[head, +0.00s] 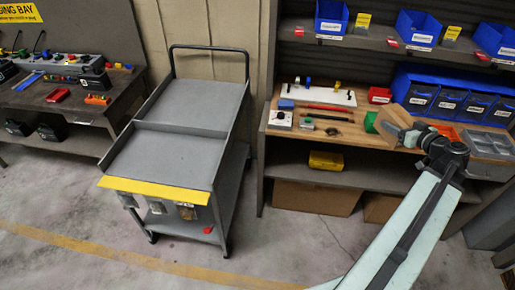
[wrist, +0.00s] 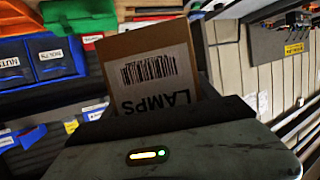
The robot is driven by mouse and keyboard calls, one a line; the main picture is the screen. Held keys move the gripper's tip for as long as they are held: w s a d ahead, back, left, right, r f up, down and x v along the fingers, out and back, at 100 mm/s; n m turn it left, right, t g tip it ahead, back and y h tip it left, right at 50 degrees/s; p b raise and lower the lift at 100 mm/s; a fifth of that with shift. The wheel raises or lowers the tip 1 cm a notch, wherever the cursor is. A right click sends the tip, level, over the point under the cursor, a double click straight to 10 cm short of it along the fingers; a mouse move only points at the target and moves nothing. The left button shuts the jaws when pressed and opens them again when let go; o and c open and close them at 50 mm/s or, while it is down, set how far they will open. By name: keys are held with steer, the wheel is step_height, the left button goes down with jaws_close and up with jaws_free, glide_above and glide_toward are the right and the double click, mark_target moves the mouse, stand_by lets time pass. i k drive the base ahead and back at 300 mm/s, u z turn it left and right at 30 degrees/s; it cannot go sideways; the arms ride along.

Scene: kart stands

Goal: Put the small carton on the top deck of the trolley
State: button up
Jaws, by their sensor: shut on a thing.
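The small carton (head: 393,120) is brown cardboard. In the wrist view the carton (wrist: 150,62) shows a white label with a barcode and the word LAMPS, upside down. My gripper (head: 416,132) is shut on the carton at the workbench on the right; its dark fingers (wrist: 165,108) cover the carton's lower part in the wrist view. I cannot tell whether the carton touches the bench. The grey trolley stands left of centre, and its top deck (head: 165,152) is empty, with a low divider across it and a yellow strip along its front edge.
The wooden workbench (head: 345,148) holds a white board, red tools, a green block and blue bins (head: 455,95). Shelves with blue boxes hang above it. A dark bench (head: 75,105) with chargers stands left of the trolley. Floor between trolley and workbench (head: 275,240) is clear.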

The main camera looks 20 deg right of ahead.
mark_target(165, 164)
steer(key=u, duration=1.7)
steer(key=i, duration=1)
